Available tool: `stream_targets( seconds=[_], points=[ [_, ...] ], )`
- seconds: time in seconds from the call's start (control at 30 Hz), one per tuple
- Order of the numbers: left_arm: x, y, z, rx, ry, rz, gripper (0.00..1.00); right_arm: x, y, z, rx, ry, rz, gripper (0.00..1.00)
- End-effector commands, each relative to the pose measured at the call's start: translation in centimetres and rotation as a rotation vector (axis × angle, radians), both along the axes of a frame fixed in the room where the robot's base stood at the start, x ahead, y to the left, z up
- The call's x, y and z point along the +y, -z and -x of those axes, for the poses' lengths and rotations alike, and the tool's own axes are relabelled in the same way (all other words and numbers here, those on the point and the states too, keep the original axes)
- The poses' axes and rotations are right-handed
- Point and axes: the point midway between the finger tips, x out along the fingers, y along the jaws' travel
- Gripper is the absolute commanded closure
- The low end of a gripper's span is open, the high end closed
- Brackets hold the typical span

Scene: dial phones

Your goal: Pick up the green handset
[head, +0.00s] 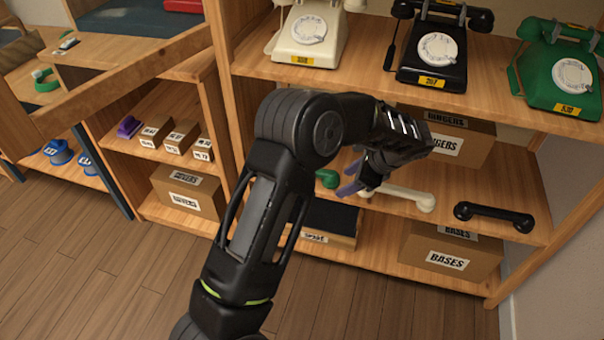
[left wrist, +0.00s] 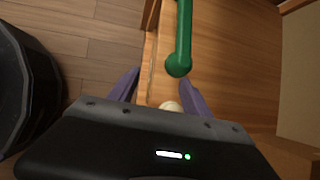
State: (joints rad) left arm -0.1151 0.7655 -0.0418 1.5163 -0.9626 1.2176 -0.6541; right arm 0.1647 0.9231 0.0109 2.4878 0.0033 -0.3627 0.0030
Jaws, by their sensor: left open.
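The green handset (left wrist: 183,38) lies on the wooden middle shelf. In the left wrist view it runs from the top edge down to its rounded end, just ahead of my fingers. In the head view only a small part of the green handset (head: 327,179) shows; my arm hides the rest. My left gripper (head: 350,190) is open and empty at the shelf's front, to the right of the green part. In the left wrist view its purple fingers (left wrist: 158,88) are spread, with the handset's end beyond and between them. My right gripper is not in view.
A cream handset (head: 402,199) and a black handset (head: 494,216) lie to the right on the same shelf. Cream (head: 310,35), black (head: 434,50) and green (head: 565,75) phones stand above. A box marked BASES (head: 450,252) is below.

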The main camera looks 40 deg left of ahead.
Motion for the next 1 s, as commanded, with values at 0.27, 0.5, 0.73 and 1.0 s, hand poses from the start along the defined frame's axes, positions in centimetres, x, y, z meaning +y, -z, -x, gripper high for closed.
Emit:
stream_targets(
  seconds=[0.27,0.5,0.73,1.0],
  points=[
    [3.5,0.3,0.2,-0.001,-0.004,0.001,0.43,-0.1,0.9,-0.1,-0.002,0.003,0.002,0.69],
    [8.5,0.3,0.4,-0.001,-0.005,0.001,0.43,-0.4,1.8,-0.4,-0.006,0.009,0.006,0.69],
    [10.4,0.1,0.4,0.0,-0.001,0.002,0.43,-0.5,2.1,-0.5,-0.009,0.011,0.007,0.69],
    [10.4,0.1,0.4,0.0,-0.001,0.002,0.43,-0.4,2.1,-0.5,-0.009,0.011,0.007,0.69]
  ],
)
